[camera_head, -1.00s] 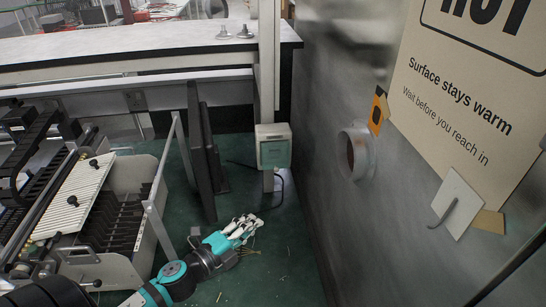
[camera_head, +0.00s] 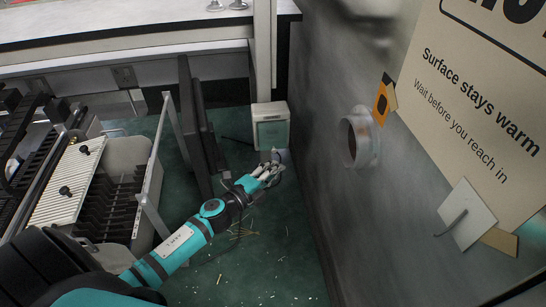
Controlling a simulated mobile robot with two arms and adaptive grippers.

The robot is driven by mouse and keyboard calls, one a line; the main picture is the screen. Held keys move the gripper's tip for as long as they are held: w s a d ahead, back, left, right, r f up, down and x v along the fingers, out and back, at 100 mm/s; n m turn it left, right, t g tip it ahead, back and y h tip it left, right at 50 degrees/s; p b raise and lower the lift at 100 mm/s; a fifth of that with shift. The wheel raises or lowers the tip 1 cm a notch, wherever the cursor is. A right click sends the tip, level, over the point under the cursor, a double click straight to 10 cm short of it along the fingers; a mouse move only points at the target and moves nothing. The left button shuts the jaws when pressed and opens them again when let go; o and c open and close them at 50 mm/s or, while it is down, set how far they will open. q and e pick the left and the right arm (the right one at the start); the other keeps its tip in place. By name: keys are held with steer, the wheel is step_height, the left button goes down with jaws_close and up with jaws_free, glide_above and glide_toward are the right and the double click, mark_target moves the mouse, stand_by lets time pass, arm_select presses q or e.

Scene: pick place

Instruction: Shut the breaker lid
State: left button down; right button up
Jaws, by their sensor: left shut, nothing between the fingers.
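The breaker box (camera_head: 270,112) is a small pale box on a post at the back, left of the large grey wall panel. A greenish lid or window (camera_head: 272,134) covers most of its front. I cannot tell how far the lid stands from the box. My left gripper (camera_head: 274,158) is shut and empty, with its pale fingertips just below the lower edge of the box front. Whether the fingertips touch the lid is unclear. My right gripper is not in view.
A dark upright panel (camera_head: 196,125) stands left of the box. A rack machine (camera_head: 70,185) fills the left side. A round metal port (camera_head: 360,142) sticks out of the grey wall panel (camera_head: 330,200) on the right. The green floor (camera_head: 270,265) has scattered debris.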

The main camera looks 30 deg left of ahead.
mark_target(273, 139)
arm_select(q)
steer(key=w+a, duration=0.2)
steer(key=w, duration=0.1)
steer(key=shift+w+a+f, duration=0.1)
steer(key=shift+f, duration=0.1)
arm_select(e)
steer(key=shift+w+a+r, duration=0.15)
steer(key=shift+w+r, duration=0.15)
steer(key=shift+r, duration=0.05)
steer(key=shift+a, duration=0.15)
arm_select(q)
steer(key=b, duration=0.1)
steer(key=w+b, duration=0.1)
steer(key=b, duration=0.1)
steer(key=shift+a+f+m+t, duration=0.2)
steer(key=shift+a+m+t, duration=0.1)
steer(key=shift+a+m, duration=0.1)
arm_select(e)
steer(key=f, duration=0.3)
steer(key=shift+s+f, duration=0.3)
